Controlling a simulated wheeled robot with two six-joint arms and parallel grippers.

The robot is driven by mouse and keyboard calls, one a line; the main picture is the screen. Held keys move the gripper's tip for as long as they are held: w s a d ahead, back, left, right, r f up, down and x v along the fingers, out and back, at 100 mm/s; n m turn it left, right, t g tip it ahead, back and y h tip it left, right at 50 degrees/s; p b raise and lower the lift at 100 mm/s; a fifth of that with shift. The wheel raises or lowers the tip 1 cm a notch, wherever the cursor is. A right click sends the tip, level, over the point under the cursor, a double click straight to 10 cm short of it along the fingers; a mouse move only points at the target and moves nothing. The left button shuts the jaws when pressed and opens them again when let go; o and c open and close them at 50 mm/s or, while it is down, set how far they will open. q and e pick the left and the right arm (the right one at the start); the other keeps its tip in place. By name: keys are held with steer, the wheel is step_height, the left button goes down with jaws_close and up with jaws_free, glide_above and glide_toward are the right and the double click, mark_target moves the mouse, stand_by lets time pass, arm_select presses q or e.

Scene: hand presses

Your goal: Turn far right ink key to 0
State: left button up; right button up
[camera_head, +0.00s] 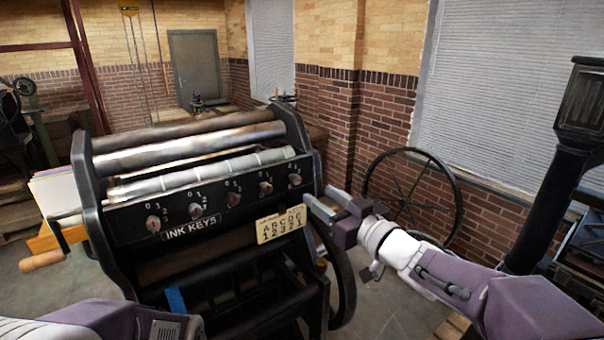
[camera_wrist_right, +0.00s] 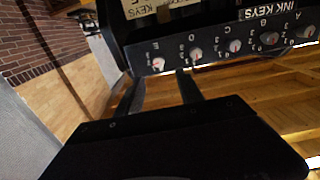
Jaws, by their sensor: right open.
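The black press panel (camera_head: 215,206) carries a row of several round ink keys with small numbers beside them. The far right ink key (camera_head: 295,180) is a pale knob at the panel's right end. In the wrist view it is the leftmost knob (camera_wrist_right: 158,63), marked E; its setting is too small to read. My right gripper (camera_head: 320,201) is open and empty, right of and below that key and apart from it. In the wrist view its two fingers (camera_wrist_right: 158,80) point towards the knob, one to each side below it. My left gripper is out of view; only part of its arm shows.
A cream card (camera_head: 281,225) with letters and digits is fixed below the keys, close to my right gripper. Metal rollers (camera_head: 190,148) lie above the panel. A large spoked wheel (camera_head: 411,195) stands behind my right arm. A wooden crank handle (camera_head: 42,261) sticks out at left.

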mark_target(298, 181)
steer(key=x, duration=0.3)
steer(key=p+x, duration=0.1)
steer(key=x, duration=0.4)
steer(key=shift+w+a+f+p, duration=0.1)
steer(key=shift+w+f+p, duration=0.15)
steer(key=shift+w+p, duration=0.05)
steer(key=shift+w+a, duration=0.2)
steer(key=shift+w, duration=0.1)
steer(key=shift+a+r, duration=0.1)
steer(key=shift+w, duration=0.1)
jaws_close()
